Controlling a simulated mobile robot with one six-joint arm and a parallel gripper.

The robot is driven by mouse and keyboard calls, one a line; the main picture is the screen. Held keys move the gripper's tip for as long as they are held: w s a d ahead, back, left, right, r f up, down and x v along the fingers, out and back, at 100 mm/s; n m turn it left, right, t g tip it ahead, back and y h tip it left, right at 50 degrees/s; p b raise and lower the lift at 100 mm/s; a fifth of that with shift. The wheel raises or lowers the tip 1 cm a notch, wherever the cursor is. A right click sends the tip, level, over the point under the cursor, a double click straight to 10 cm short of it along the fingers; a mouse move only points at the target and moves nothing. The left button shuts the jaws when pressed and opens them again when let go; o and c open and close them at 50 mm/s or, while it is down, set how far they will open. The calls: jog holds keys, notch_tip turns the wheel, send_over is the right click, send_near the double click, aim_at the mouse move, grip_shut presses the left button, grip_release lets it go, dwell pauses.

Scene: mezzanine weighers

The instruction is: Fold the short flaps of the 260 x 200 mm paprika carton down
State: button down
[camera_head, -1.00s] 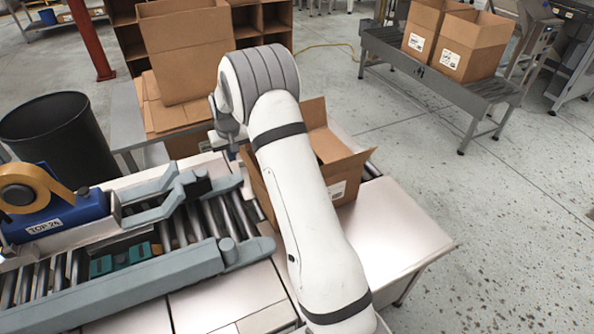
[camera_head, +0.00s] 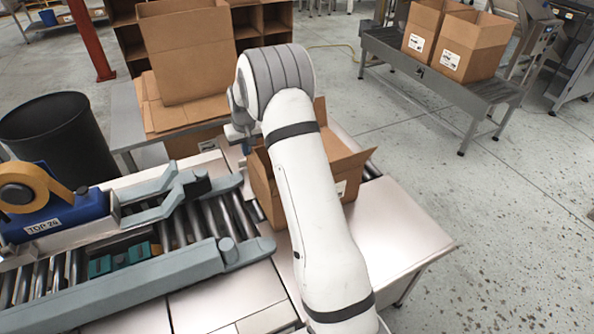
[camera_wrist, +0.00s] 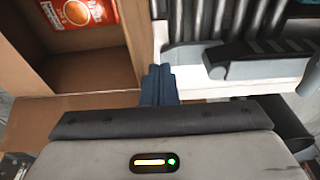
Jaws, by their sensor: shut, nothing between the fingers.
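The open brown carton (camera_head: 262,188) stands on the metal table at the end of the roller conveyor, partly hidden behind my arm. One flap (camera_head: 352,161) slants outward on its right, and another (camera_head: 320,112) stands up at the back. In the wrist view the carton's inside (camera_wrist: 95,72) shows at upper left, with a red and orange packet (camera_wrist: 82,12) in it. A brown flap (camera_wrist: 60,112) lies across the lower left. My gripper (camera_wrist: 158,75) is shut and empty, close beside the carton's edge; contact cannot be told. In the head view the fingers are mostly hidden.
A taping machine with a tape roll (camera_head: 22,188) and grey side rails (camera_head: 150,285) stands at left. Behind are flat cartons and a tall open carton (camera_head: 190,55). A black bin (camera_head: 60,135) is at far left. The table (camera_head: 395,225) is bare right of the carton.

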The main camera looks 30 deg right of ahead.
jog(key=d, duration=0.4)
jog(key=shift+d+r, duration=0.1)
jog(key=shift+r, duration=0.2)
jog(key=shift+d, duration=0.1)
jog(key=shift+d+f+b, duration=0.25)
jog(key=shift+d+f, duration=0.05)
jog(key=shift+d, duration=0.4)
jog(key=shift+d+f+b, duration=0.2)
jog(key=shift+d+f, duration=0.05)
jog(key=shift+d, duration=0.45)
jog(key=shift+d+f+b, duration=0.25)
jog(key=shift+d+f, duration=0.05)
jog(key=shift+d, duration=0.4)
jog(key=d+f+b, duration=0.2)
jog(key=d, duration=0.1)
jog(key=shift+f, duration=0.5)
